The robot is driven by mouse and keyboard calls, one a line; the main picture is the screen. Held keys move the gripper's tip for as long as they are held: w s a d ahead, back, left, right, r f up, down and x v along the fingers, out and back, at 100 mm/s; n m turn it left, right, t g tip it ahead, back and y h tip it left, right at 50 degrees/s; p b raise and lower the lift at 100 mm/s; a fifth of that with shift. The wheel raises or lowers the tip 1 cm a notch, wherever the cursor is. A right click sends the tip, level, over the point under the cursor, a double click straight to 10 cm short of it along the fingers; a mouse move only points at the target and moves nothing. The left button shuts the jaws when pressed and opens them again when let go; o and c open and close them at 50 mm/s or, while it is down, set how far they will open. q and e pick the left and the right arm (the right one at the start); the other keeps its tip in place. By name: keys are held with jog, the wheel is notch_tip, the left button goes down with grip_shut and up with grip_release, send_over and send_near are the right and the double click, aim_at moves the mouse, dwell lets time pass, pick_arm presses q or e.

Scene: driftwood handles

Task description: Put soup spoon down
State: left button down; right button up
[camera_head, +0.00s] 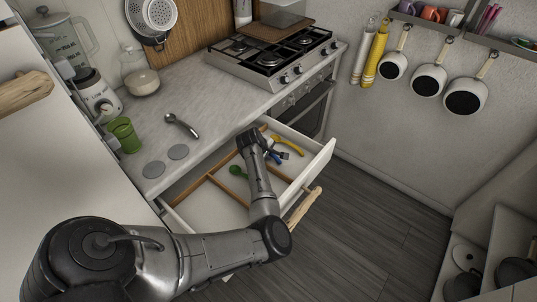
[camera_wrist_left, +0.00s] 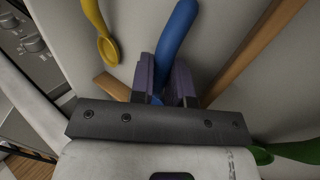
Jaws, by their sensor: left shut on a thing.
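My left gripper (camera_head: 267,149) is inside or just above the open drawer (camera_head: 322,162). In the left wrist view its two fingers (camera_wrist_left: 163,80) are shut on a blue utensil (camera_wrist_left: 178,30). The smooth blue handle sticks out beyond the fingertips; the rest is hidden behind the gripper. The blue utensil also shows beside the gripper in the head view (camera_head: 281,154). I cannot tell whether it touches the drawer floor. A metal spoon (camera_head: 181,124) lies on the counter, away from the gripper. My right gripper is not in view.
Wooden dividers (camera_head: 228,189) split the drawer. A yellow spoon (camera_head: 289,144) and a green spoon (camera_head: 237,171) lie near the gripper. The counter (camera_head: 205,110) carries a green cup (camera_head: 125,135) and two grey discs (camera_head: 178,152); a gas hob (camera_head: 275,50) is behind.

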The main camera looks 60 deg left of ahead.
pick_arm(q)
jog(key=c, duration=1.1)
grip_release()
jog(key=shift+r, duration=0.1)
jog(key=p+v, duration=0.3)
jog(key=v, duration=0.8)
jog(key=shift+s+r+p, duration=0.15)
jog(key=shift+r+p, duration=0.2)
jog(key=shift+p, duration=0.05)
jog(key=shift+d, duration=0.1)
